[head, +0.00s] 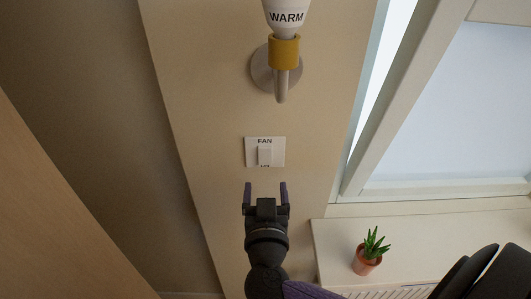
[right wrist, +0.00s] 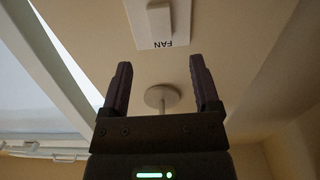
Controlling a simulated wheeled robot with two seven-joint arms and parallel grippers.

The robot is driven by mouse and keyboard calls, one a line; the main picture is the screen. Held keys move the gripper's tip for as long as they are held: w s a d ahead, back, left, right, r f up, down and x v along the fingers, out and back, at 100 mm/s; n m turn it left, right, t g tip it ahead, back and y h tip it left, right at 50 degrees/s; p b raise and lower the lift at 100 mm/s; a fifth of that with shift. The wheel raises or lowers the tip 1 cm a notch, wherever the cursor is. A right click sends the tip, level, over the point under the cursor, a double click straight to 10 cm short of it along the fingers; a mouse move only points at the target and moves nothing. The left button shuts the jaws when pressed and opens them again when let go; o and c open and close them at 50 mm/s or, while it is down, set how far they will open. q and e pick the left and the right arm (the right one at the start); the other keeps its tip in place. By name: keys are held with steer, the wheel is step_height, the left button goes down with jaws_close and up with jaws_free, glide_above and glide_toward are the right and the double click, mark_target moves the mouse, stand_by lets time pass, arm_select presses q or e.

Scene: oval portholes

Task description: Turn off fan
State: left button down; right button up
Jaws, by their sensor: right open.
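A white wall switch plate marked FAN (head: 250,152) is on the beige wall panel, with a rocker switch (head: 265,155) in its middle. The plate also shows at the top of the right wrist view (right wrist: 172,30), upside down, with its rocker (right wrist: 159,17). My right gripper (head: 265,188) is open and empty just below the plate in the head view, its two fingers pointing toward it and apart from it. The fingers also show in the right wrist view (right wrist: 158,80). My left gripper is not in view.
A wall lamp marked WARM (head: 285,50) with a yellow collar and round base is mounted above the switch. A potted plant (head: 368,257) stands on the sill (head: 335,235) at lower right. A window (head: 460,110) is on the right. The wall around the switch is clear.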

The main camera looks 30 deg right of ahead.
mark_target(265, 158)
steer(key=x, duration=0.8)
steer(key=shift+f, duration=0.1)
steer(key=shift+c, duration=0.2)
steer(key=shift+a, duration=0.1)
jaws_close()
steer(key=r+g+y+p, duration=0.1)
steer(key=p, duration=0.7)
steer(key=shift+r+p, duration=0.1)
steer(key=shift+p, duration=0.2)
steer(key=shift+f, duration=0.4)
